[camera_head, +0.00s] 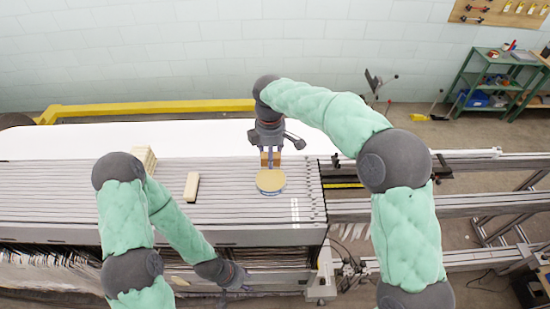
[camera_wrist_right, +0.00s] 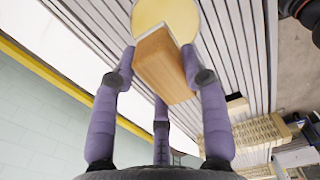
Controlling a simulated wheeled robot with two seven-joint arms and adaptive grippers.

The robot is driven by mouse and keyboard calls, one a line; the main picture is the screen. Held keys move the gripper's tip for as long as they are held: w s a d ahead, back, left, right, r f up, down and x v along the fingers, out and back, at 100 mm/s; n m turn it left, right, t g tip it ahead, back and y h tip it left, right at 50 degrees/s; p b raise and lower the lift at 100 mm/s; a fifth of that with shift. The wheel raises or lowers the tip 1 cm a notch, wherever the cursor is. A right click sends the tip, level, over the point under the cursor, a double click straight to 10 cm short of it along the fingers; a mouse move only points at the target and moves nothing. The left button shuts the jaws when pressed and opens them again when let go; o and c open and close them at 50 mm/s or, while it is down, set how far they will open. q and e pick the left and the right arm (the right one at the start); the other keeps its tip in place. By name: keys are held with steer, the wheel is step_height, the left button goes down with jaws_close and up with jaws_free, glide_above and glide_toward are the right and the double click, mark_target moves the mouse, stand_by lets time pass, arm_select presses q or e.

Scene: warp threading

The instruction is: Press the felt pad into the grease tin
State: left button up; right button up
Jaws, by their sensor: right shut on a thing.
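The felt pad (camera_wrist_right: 165,68), a tan wooden block with a thin pale layer at its far edge, is in my right gripper. The gripper's purple fingers (camera_wrist_right: 168,80) are shut on it in the right wrist view. In the head view my right gripper (camera_head: 268,146) is above the grease tin with the block below its fingers. The grease tin (camera_head: 270,182) is round, with a yellow top and bluish rim. Its yellow face (camera_wrist_right: 165,13) shows just beyond the block in the wrist view. I cannot tell whether pad and grease touch. My left gripper (camera_head: 238,280) hangs at the front edge, its fingers unclear.
The tin stands on a grey slatted surface (camera_head: 230,215). A small pale block (camera_head: 191,186) lies left of it, and a pale stack (camera_head: 144,159) stands farther left. Metal rails (camera_head: 420,207) run off to the right. The slats around the tin are mostly clear.

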steer(key=shift+a+f+b, duration=0.15)
steer(key=shift+f+b, duration=0.45)
steer(key=shift+f, duration=0.2)
steer(key=b, duration=0.3)
glide_above(271, 177)
step_height(271, 177, down, 4)
steer(key=shift+f, duration=0.25)
steer(key=shift+f+b, duration=0.45)
stand_by(0.5)
steer(key=shift+f, duration=0.15)
stand_by(1.2)
steer(key=shift+a+r+p, duration=0.1)
steer(key=shift+r+p, duration=2.9)
steer(key=shift+r, duration=0.65)
steer(key=shift+f, duration=0.1)
